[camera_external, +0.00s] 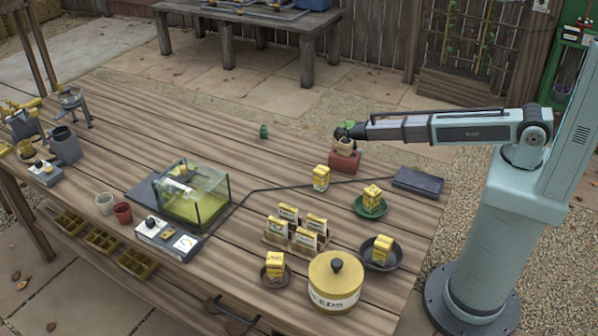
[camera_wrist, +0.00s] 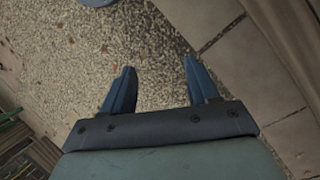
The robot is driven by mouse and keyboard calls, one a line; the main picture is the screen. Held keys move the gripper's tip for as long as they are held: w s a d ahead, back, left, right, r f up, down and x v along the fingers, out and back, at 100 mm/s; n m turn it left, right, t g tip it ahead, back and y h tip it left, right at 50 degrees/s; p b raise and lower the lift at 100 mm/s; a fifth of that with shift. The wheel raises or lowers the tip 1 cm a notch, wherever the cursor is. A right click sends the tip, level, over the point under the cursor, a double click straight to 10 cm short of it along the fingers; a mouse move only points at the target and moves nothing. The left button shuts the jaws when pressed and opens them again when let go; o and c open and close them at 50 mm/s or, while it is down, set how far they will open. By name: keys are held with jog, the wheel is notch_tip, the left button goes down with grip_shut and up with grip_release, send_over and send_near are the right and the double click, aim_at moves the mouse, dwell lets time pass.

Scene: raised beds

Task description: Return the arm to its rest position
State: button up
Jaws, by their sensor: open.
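My arm (camera_external: 465,127) reaches left from its base on the right, nearly level above the far right part of the wooden table (camera_external: 290,165). My gripper (camera_external: 343,131) is at its end, small and dark in the external view, close to a small tan pot on a red block (camera_external: 345,161) in the picture. I cannot tell the gap between them. In the wrist view my gripper (camera_wrist: 158,64) has its two blue fingers well apart, with nothing between them. Gravel and paving show beyond the fingers.
Yellow boxes stand singly, one on a green saucer (camera_external: 371,207). A seed tin (camera_external: 335,281), a rack of seed packets (camera_external: 295,233), a glass case (camera_external: 191,196) and a dark flat slab (camera_external: 418,182) are on the table. The table's far middle is mostly clear.

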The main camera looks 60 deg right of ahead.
jog(key=s+d+f+n+g, duration=0.1)
jog(key=s+f, duration=0.4)
jog(key=s, duration=0.8)
jog(key=s+d+f+n, duration=0.3)
jog(key=s+f, duration=0.3)
jog(key=s, duration=0.7)
jog(key=s+d+f+n+g, duration=0.1)
jog(key=s+f, duration=0.5)
jog(key=s, duration=0.6)
jog(key=shift+s+d+n+g, duration=0.35)
jog(key=shift+d+n, duration=0.3)
jog(key=shift+n, duration=0.35)
